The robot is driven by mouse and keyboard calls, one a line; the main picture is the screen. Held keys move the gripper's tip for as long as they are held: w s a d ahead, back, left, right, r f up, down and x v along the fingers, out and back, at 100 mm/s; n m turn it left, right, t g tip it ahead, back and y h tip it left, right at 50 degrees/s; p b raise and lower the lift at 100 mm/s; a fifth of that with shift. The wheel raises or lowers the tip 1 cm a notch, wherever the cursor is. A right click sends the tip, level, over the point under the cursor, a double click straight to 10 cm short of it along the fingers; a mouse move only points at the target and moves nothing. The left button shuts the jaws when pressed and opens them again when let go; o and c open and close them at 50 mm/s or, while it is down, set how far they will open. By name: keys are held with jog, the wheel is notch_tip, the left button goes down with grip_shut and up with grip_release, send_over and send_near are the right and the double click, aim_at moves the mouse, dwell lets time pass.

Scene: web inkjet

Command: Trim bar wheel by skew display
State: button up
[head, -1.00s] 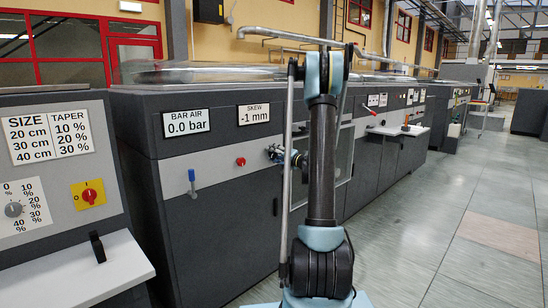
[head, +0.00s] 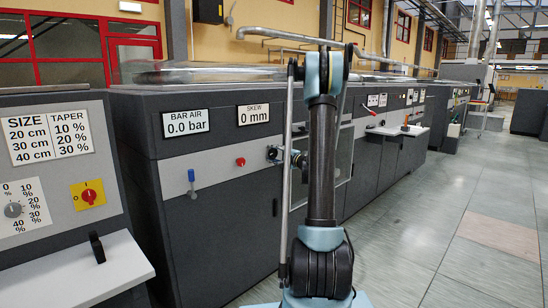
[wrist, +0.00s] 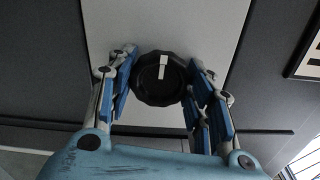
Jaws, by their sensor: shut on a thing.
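The skew display (head: 254,115) on the dark machine reads 0 mm. The bar wheel (wrist: 160,79) is a round black knob with a white mark pointing nearly straight up, seen in the wrist view on a light grey panel strip. My gripper (wrist: 160,85) has its blue-padded fingers on either side of the wheel and is shut on it. In the head view my gripper (head: 275,154) is at the machine's front, right of the red button, and my arm partly hides that area.
The bar air display (head: 185,121) reads 0.0 bar. A blue-handled valve (head: 192,182) and a red button (head: 241,162) sit on the same strip. A console with a yellow-backed red switch (head: 89,194) stands at left. Open floor lies at right.

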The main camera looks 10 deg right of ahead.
jog(key=shift+d+f, duration=0.1)
jog(key=o, duration=1.1)
jog(key=v, duration=1.2)
